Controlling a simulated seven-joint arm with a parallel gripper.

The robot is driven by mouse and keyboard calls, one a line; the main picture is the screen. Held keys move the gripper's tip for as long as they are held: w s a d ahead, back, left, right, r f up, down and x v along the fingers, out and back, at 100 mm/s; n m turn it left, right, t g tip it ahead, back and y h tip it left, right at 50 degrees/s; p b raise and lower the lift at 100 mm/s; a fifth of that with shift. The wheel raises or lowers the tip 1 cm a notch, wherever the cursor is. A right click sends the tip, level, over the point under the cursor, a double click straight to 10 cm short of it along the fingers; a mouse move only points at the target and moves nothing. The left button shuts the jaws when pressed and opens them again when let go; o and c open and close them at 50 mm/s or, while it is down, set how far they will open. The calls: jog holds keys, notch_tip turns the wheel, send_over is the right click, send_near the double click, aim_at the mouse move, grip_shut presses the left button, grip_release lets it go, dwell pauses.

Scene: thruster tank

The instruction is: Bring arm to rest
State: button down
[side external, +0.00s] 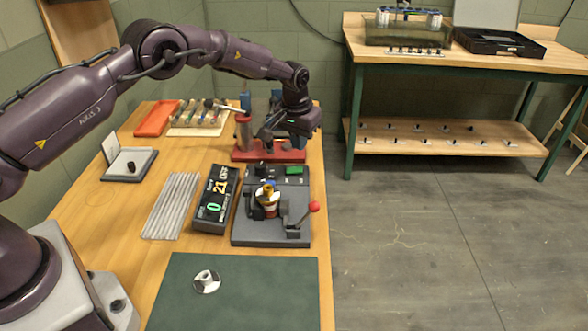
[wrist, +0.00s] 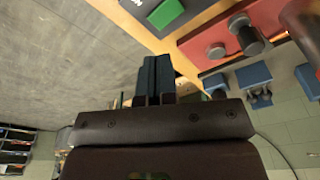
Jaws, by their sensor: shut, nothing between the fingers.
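My purple arm (side external: 244,58) reaches across the workbench, bent down at the wrist. My gripper (side external: 266,143) hangs above the bench near the red stand, beyond the grey fixture. In the wrist view my gripper (wrist: 157,62) shows its two dark fingers side by side, shut with nothing between them. The grey fixture (side external: 242,236) holds a brass-and-white part (side external: 268,196) and has a red-knobbed lever (side external: 313,207). It stands apart from my gripper in the side view.
A red stand (side external: 240,155) is close to my gripper. A display box (side external: 214,200), ribbed tray (side external: 170,205), tool rack (side external: 205,130) and orange tray (side external: 156,118) crowd the bench. A green mat (side external: 270,290) holds a small round white part (side external: 207,281). A second table (side external: 480,62) stands back right.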

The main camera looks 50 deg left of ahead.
jog(key=shift+r, duration=0.2)
jog(key=s+f, duration=0.1)
jog(key=s+f+g, duration=0.1)
jog(key=s, duration=0.1)
jog(key=shift+s+d+r+m+g, duration=0.15)
jog(key=shift+s+r+m+g, duration=0.15)
jog(key=shift+s+r, duration=0.35)
jog(key=s+d+r+t, duration=0.1)
jog(key=s+r, duration=0.7)
jog(key=s, duration=0.3)
jog(key=s+d+r+m+t, duration=0.1)
jog(key=s+r+t, duration=0.1)
jog(key=s+r, duration=0.7)
jog(key=s+d+r+m+t, duration=0.1)
jog(key=s+d+r+t, duration=0.1)
jog(key=s+r, duration=0.6)
jog(key=s, duration=0.6)
jog(key=shift+s+r, duration=0.25)
jog(key=shift+r, duration=0.1)
